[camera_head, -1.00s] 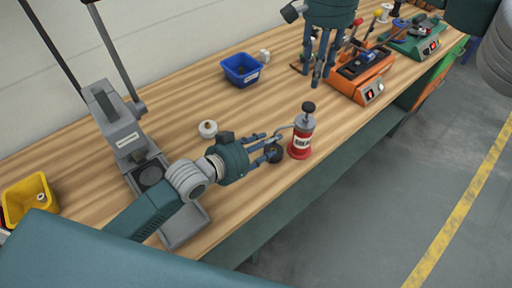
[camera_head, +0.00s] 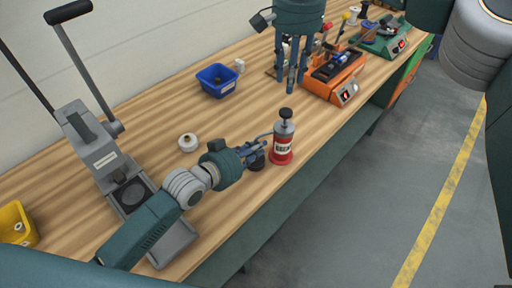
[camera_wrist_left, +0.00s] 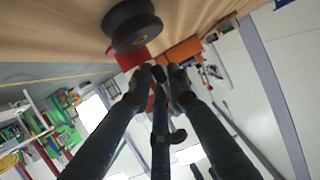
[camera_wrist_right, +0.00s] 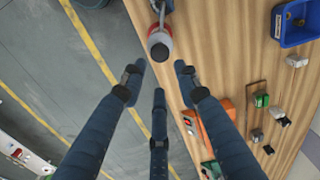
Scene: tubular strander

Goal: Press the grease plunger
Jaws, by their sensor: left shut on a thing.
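The grease pump (camera_head: 282,148) is a red bottle with a white label, grey top and black plunger knob (camera_head: 286,113). It stands upright near the bench's front edge, and the right wrist view shows it from above (camera_wrist_right: 160,42). My left gripper (camera_head: 264,146) is at its left side at spout height. Its fingers are closed together (camera_wrist_left: 160,76) against the pump; the exact grip is hidden. My right gripper (camera_head: 290,84) points down, fingers apart and empty, behind and above the knob in the head view.
A white round part (camera_head: 188,142) and a blue bin (camera_head: 217,80) are on the wooden bench. Orange (camera_head: 336,82) and green (camera_head: 384,42) machines stand at the far right.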

